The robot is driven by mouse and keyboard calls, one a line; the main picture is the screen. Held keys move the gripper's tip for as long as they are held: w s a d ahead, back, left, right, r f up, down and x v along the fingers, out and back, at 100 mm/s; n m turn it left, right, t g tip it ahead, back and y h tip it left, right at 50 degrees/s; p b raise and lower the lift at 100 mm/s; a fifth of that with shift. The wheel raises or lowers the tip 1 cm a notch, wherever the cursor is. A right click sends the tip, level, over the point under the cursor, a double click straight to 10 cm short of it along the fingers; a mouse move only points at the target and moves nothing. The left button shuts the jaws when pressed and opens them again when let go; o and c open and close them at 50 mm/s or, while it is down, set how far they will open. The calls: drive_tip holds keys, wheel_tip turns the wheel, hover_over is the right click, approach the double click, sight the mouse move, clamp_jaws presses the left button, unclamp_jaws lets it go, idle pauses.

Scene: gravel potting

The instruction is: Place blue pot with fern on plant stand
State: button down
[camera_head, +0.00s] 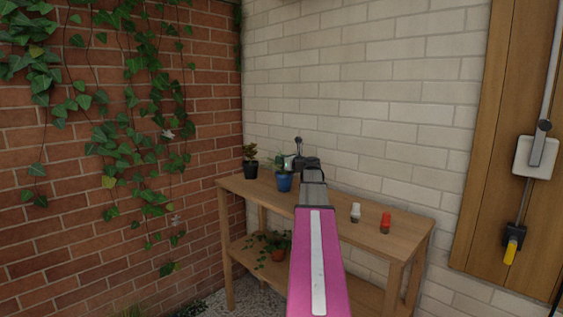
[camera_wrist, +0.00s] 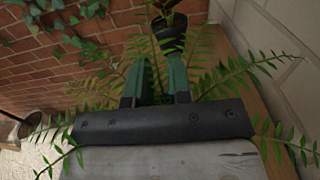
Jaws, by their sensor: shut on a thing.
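The blue pot (camera_head: 284,183) with the fern (camera_head: 279,164) is at the top of the wooden plant stand (camera_head: 342,197), left of centre. I cannot tell whether its base touches the top. My gripper (camera_head: 289,162) is over the pot's rim, partly hidden by my wrist. In the wrist view, the green fingers of my gripper (camera_wrist: 157,84) have fern fronds (camera_wrist: 215,78) spreading on both sides. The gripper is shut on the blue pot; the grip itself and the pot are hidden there.
A black pot (camera_head: 250,169) with a plant stands left of the blue pot; it also shows beyond my fingers in the wrist view (camera_wrist: 171,40). A white bottle (camera_head: 355,213) and a red bottle (camera_head: 385,223) stand right. A terracotta pot (camera_head: 278,255) is on the lower shelf. Walls close in behind.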

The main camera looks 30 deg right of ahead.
drive_tip(key=shift+f, duration=0.15)
drive_tip(key=c, duration=1.1)
unclamp_jaws()
drive_tip(key=shift+o, duration=0.2)
drive_tip(key=shift+s, duration=0.15)
drive_tip(key=v, duration=1.1)
drive_tip(key=shift+s+d, duration=0.2)
drive_tip(key=shift+s, duration=0.15)
